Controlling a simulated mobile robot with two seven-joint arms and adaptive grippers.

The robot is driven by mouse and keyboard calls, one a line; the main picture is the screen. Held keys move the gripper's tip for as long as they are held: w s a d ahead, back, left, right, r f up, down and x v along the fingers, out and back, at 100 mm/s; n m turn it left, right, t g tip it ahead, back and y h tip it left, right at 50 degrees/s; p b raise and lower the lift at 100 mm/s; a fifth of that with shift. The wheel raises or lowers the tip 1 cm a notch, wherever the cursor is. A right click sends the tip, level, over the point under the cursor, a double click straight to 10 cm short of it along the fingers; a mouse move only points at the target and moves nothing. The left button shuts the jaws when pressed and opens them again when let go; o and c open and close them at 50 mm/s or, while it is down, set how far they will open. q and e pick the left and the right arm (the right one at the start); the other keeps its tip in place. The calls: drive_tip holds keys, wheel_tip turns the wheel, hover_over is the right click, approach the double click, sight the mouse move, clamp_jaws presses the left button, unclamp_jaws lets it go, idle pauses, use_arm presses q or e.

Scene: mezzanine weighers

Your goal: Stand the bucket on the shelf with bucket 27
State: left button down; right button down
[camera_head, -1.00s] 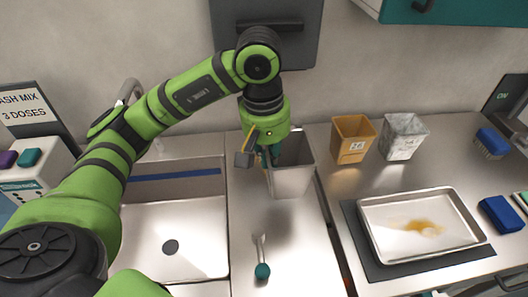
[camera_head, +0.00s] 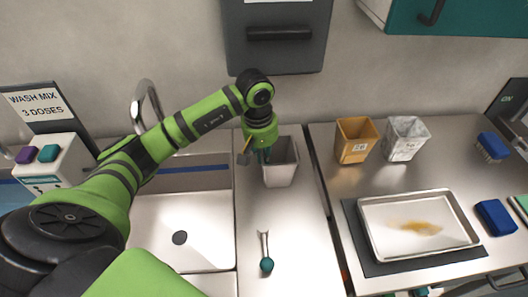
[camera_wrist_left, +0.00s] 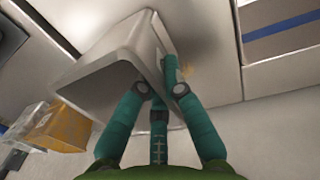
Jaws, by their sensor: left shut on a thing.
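A plain grey bucket (camera_head: 281,174) is at the back of the steel counter, right of the sink. My left gripper (camera_head: 264,155) is shut on the left wall of this bucket. In the left wrist view the bucket (camera_wrist_left: 110,62) shows on its side in the picture, its wall between the teal fingers (camera_wrist_left: 160,78). I cannot tell whether its base touches the counter. My right gripper is not in view.
A sink (camera_head: 180,215) lies to the left, with a tap (camera_head: 146,100) behind. A stained tray (camera_head: 415,240) is at right. A grey wall box (camera_head: 277,45) hangs above, and a teal cabinet (camera_head: 465,30) is at upper right.

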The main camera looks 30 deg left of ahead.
use_arm(q)
drive_tip(key=c, duration=1.4)
unclamp_jaws()
drive_tip(key=shift+f, duration=0.1)
